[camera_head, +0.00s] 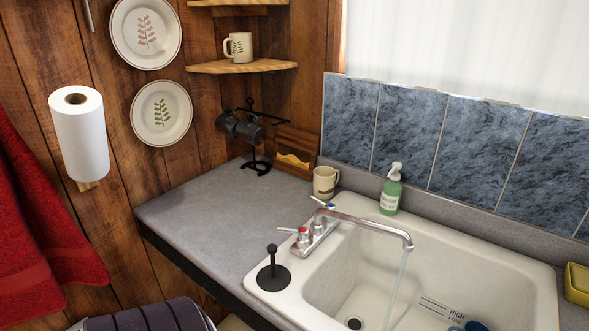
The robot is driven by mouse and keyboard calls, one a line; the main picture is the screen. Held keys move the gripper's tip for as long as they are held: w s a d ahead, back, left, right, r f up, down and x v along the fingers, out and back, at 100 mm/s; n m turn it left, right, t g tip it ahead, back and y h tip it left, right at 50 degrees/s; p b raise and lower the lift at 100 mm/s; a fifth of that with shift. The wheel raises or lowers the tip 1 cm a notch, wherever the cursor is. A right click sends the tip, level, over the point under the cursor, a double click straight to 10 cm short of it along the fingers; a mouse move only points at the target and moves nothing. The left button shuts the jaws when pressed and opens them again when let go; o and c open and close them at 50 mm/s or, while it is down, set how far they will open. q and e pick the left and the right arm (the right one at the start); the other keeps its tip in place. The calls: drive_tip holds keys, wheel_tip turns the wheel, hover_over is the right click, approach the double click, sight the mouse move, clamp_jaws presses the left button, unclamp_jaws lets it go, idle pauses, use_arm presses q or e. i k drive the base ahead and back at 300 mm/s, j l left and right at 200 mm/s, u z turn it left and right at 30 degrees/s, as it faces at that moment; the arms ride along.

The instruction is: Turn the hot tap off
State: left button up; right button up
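The hot tap (303,235), a chrome handle with a red mark, sits at the near end of the faucet base (319,231) on the sink's left rim. The cold tap (327,206), with a blue mark, is at the far end. The chrome spout (370,223) reaches right over the white sink (472,259). A thin stream of water (397,285) runs from its tip into the basin. Neither of my grippers is in view, and nothing touches the taps.
A black plunger-like object (273,274) stands on the sink rim near the hot tap. A mug (325,183) and a green soap bottle (391,190) stand behind the faucet. Blue items (468,326) lie in the basin. The grey counter (215,220) left of the sink is mostly clear.

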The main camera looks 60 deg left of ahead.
sight(303, 233)
drive_tip(key=u, duration=1.55)
